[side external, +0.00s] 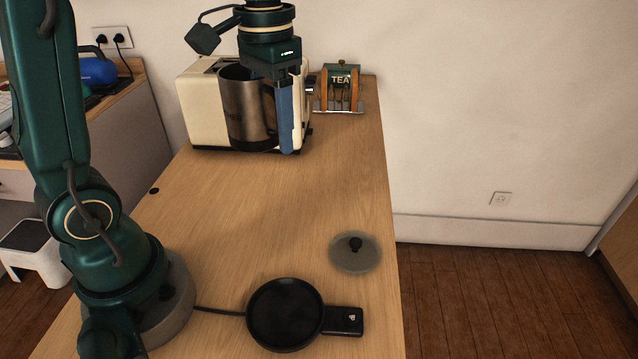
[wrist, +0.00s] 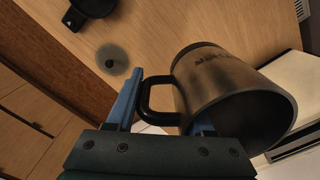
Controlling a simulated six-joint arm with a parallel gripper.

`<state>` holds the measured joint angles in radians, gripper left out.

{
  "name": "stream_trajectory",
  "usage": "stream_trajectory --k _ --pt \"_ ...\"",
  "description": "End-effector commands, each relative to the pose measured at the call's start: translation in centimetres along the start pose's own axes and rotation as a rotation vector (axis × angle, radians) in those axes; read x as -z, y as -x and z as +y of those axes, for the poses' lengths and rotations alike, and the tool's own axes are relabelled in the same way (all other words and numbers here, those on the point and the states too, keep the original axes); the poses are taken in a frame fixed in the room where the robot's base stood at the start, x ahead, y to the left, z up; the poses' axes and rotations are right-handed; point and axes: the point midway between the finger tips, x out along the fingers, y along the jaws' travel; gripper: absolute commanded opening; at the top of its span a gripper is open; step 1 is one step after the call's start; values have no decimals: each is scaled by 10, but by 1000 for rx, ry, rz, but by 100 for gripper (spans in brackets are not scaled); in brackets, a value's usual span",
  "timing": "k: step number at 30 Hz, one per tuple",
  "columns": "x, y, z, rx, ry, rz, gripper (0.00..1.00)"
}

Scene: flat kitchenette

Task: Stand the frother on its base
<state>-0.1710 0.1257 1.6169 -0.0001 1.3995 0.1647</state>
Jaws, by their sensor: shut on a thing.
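The frother is a brushed-metal jug (side external: 246,108) with a black handle, upright at the far end of the table. In the wrist view the jug (wrist: 215,85) shows its open, dark mouth, and the handle (wrist: 158,117) is between the blue fingers. My gripper (side external: 287,120) points down and is shut on the handle; its fingers also show in the wrist view (wrist: 165,112). I cannot tell whether the jug touches the table. The black round base (side external: 285,314) with a control block lies empty at the near end. Part of the base (wrist: 88,10) shows in the wrist view.
A cream toaster (side external: 200,108) stands right behind the jug. A TEA box (side external: 340,80) stands beyond it. A clear lid (side external: 354,255) with a black knob lies right of and behind the base. A cord (side external: 218,311) runs left from the base. The table's middle (side external: 270,210) is clear.

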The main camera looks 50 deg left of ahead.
Motion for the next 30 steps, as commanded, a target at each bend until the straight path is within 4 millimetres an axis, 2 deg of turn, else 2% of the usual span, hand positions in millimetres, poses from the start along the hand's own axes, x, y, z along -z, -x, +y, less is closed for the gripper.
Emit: stream_trajectory --k 15,23,26,30 --pt "0 0 2 1 3 2 0" --pt "6 -4 2 0 173 0 0" --pt "9 -9 12 0 243 0 0" --pt "8 -18 37 1 301 -2 0"
